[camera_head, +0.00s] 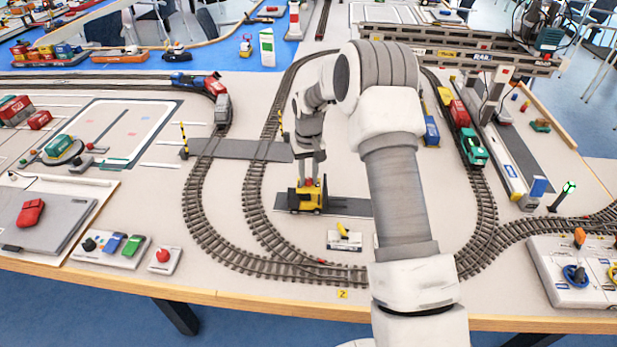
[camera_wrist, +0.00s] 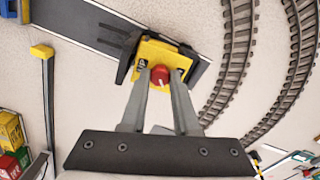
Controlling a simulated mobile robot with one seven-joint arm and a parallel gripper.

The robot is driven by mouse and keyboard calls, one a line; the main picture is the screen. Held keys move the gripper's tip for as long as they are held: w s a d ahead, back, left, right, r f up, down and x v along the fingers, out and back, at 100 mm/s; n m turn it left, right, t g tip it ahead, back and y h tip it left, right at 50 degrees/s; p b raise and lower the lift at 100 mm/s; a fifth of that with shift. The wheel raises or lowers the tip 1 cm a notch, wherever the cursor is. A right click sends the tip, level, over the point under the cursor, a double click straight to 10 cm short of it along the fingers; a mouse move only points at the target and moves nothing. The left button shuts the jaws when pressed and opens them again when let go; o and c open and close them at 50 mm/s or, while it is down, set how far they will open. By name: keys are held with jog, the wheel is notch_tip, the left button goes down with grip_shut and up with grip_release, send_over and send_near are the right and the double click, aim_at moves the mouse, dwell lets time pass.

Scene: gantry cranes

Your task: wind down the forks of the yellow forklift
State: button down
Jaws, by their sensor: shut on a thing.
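The small yellow forklift (camera_head: 303,200) stands on the table at the left end of a dark grey strip, inside the track loop. In the wrist view the forklift (camera_wrist: 172,53) shows from above, with a round red knob (camera_wrist: 160,75) on its top and black parts at both sides. My gripper (camera_head: 311,172) comes down onto it from above. In the wrist view my gripper (camera_wrist: 161,78) is shut on the red knob, one finger on each side. The height of the forks cannot be told.
A small panel with a yellow lever (camera_head: 343,232) stands in front of the forklift. Curved tracks (camera_head: 253,215) run around it. A green locomotive (camera_head: 472,148) with wagons stands at the right. A red button box (camera_head: 164,257) is at the front left.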

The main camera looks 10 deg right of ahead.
aim_at(309, 180)
jog(key=n, duration=0.5)
jog(key=shift+n, duration=2.4)
dwell(0.4)
jog(key=c, duration=0.6)
grip_release()
jog(key=shift+c, duration=0.2)
notch_tip(309, 180, up, 18)
jog(key=shift+f+p, duration=0.25)
jog(key=shift+p, duration=0.2)
